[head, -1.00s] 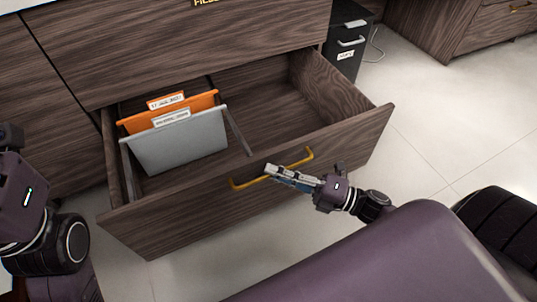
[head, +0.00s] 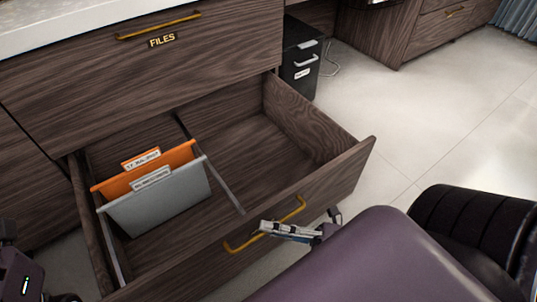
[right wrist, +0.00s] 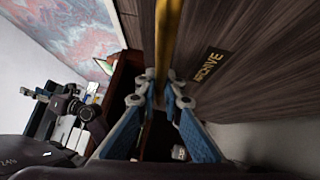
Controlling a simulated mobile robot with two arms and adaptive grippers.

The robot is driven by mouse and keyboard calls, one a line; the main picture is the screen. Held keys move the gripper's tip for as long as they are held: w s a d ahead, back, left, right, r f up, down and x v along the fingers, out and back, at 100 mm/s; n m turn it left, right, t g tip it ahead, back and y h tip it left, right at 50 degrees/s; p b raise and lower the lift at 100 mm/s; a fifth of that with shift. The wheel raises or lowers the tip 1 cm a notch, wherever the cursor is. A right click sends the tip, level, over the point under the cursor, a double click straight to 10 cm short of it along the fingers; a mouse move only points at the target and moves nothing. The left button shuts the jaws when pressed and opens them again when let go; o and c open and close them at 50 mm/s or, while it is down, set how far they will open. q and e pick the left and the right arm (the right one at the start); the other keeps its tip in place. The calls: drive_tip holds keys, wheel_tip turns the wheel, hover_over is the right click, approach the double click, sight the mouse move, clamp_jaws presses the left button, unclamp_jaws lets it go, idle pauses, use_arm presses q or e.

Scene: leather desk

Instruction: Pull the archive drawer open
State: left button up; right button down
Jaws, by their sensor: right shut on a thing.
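The archive drawer (head: 330,180) stands well out of the dark wood cabinet, its inside open to view. Its front carries a long brass handle (head: 293,212), and the right wrist view shows the handle (right wrist: 167,40) beside an ARCHIVE label (right wrist: 208,66). My right gripper (head: 268,229) is shut on the handle near its middle; its blue-padded fingers (right wrist: 160,100) close around the bar. An orange folder (head: 118,183) and a grey folder (head: 160,205) hang at the drawer's left. My left arm (head: 22,272) shows at the left edge; its fingers are not clear.
The upper FILES drawer (head: 225,60) is closed above, with its own brass handle (head: 160,24). Pale tiled floor (head: 420,120) lies clear to the right.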

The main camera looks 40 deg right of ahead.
drive_tip(key=c, duration=2.3)
unclamp_jaws()
drive_tip(key=shift+c, duration=0.2)
drive_tip(key=v, duration=1.2)
